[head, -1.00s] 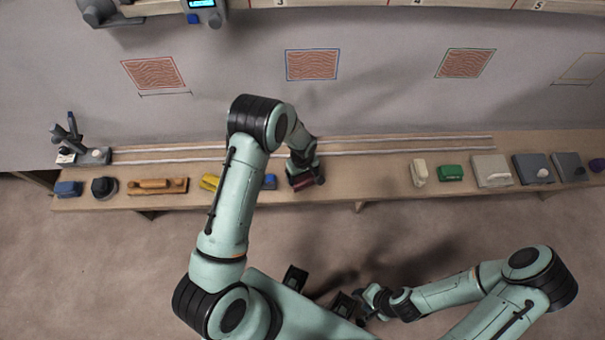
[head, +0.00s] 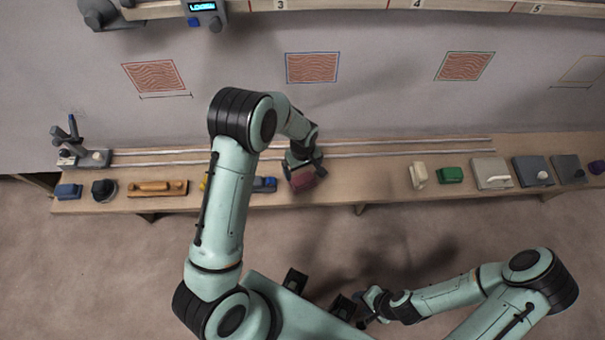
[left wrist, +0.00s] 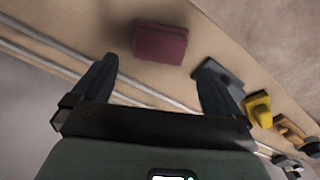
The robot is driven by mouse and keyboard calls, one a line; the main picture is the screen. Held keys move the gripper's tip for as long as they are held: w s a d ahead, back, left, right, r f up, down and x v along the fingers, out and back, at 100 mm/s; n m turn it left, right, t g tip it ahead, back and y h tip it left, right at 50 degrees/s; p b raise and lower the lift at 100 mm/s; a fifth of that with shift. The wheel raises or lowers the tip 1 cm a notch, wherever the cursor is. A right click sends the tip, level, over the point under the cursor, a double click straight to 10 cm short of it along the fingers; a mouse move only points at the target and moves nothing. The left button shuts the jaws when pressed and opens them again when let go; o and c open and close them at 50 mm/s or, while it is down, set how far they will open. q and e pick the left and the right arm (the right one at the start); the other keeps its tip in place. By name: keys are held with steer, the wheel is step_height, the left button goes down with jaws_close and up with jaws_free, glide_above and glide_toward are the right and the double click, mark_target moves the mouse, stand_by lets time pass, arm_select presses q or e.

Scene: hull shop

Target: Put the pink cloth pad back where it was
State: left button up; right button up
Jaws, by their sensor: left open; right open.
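The pink cloth pad (head: 304,180) is a dark pink block near the front edge of the bench, just beyond my left gripper (head: 304,168). In the left wrist view the pad (left wrist: 160,43) lies on the wood ahead of the fingers, between their lines. My left gripper also shows in that view (left wrist: 155,75), with its fingers spread and nothing between them. My right gripper (head: 362,304) is low in the head view, away from the bench, and looks empty.
The bench (head: 375,185) carries two pale rails along its back. A blue-grey tool (head: 265,184) and a yellow one (left wrist: 258,107) lie left of the pad. A cream block (head: 418,174) and green block (head: 451,175) stand to the right. Bare bench lies between pad and cream block.

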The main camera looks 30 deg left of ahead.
mark_target(303, 178)
arm_select(q)
step_height(303, 178, up, 4)
steer(key=s+d+f+m+h, duration=0.1)
steer(key=s+d+f+m, duration=0.1)
steer(key=s+f, duration=0.3)
steer(key=s+d+f+m+h, duration=0.1)
steer(key=s+d+f, duration=0.4)
steer(key=s, duration=0.7)
steer(key=s+d+f+m+g+h, duration=0.1)
steer(key=s+d+f+m, duration=0.2)
steer(key=s+f, duration=0.2)
steer(key=s, duration=0.3)
steer(key=shift+s+d+f+m+h, duration=0.2)
steer(key=shift+s+m+h, duration=0.1)
steer(key=shift+s+m, duration=0.1)
